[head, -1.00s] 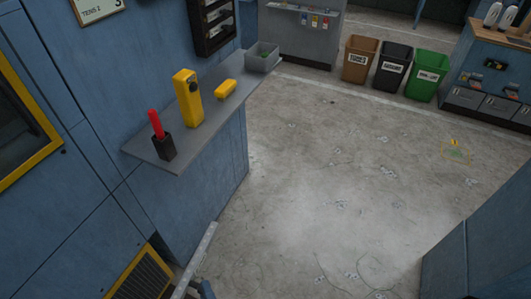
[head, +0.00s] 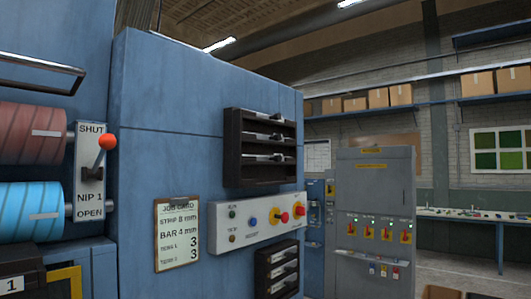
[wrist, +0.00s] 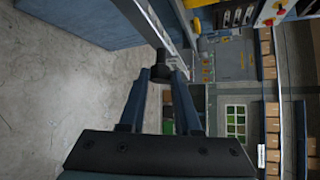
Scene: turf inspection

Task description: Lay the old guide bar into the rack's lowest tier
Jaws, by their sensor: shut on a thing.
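My gripper (wrist: 162,76) shows in the wrist view, its two fingers shut on a dark fitting of a long pale metal bar, the guide bar (wrist: 152,26). The bar runs slanting from the top edge past the fingertips. Neither gripper nor bar shows in the head view. There a black tiered rack (head: 232,150) hangs on the blue machine wall, with pale bars in its upper tiers; its lowest tier looks dark, contents unclear. A second black rack (head: 262,272) with several bars sits below the control panel, cut off by the picture's bottom edge.
A control panel (head: 222,236) with knobs lies between the racks, beside a job card (head: 177,235). A red-knobbed lever (head: 107,143) and rollers (head: 30,133) stand at left. A grey cabinet (head: 375,180) stands behind. Bare floor (wrist: 60,110) shows at left in the wrist view.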

